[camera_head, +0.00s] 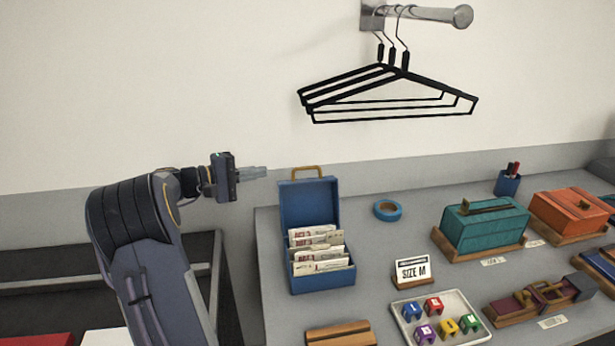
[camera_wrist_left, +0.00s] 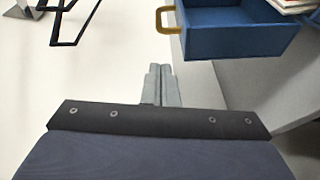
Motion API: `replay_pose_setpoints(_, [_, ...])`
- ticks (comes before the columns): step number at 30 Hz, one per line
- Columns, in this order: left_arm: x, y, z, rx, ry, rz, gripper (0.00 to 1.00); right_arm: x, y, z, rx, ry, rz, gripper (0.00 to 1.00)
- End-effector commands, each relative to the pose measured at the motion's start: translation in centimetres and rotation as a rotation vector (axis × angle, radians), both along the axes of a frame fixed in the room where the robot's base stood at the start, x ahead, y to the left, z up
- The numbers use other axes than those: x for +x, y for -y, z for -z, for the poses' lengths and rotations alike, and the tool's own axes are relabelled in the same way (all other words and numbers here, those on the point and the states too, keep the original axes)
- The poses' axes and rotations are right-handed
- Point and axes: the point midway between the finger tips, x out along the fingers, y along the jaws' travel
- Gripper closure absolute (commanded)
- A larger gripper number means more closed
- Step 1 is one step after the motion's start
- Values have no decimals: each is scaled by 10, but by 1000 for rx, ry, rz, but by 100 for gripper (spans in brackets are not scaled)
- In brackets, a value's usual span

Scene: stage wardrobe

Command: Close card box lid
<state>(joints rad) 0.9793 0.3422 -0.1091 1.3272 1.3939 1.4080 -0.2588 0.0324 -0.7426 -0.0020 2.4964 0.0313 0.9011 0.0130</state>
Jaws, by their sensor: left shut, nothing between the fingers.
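The blue card box (camera_head: 324,277) stands on the grey table near its left edge. Its lid (camera_head: 309,204) is open and upright at the back, with a tan handle (camera_head: 307,172) on top. Several cards stand in the box. My left gripper (camera_head: 262,171) is shut and empty, left of the lid at about handle height, apart from it. In the left wrist view, the shut fingers (camera_wrist_left: 160,75) point toward the area beside the lid (camera_wrist_left: 230,30) and handle (camera_wrist_left: 168,20), with a gap. My right gripper is not in view.
A blue tape roll (camera_head: 388,210) lies right of the box. A SIZE M sign (camera_head: 412,270), a tray (camera_head: 476,334) of coloured blocks and a teal box (camera_head: 485,228) stand further right. A wooden block (camera_head: 340,335) lies in front. Black hangers (camera_head: 390,92) hang above on the wall.

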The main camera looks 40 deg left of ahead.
Motion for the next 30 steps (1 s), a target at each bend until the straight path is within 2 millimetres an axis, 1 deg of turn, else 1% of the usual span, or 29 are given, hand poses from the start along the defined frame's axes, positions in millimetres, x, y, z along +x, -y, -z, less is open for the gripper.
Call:
replay_pose_setpoints(1, [-3, -15, 6, -8, 19, -24, 100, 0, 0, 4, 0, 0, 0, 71])
replay_pose_setpoints(3, [-4, -27, 7, -14, 40, -42, 100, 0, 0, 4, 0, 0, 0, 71])
replay_pose_setpoints(6, [-1, -31, 6, -17, 54, -50, 100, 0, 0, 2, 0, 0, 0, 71])
replay_pose_setpoints(8, [5, -28, 5, -17, 54, -50, 100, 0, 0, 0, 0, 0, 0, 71])
replay_pose_setpoints(11, [20, -22, 5, -18, 53, -47, 100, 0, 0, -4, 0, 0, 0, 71])
replay_pose_setpoints(18, [69, -3, 7, -20, 52, -45, 100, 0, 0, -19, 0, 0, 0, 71])
replay_pose_setpoints(22, [94, 6, 8, -18, 51, -46, 100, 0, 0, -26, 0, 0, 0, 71])
replay_pose_setpoints(24, [81, 14, 5, -18, 51, -50, 100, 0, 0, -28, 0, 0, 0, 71])
replay_pose_setpoints(30, [68, 29, 4, -17, 51, -50, 100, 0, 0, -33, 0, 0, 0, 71])
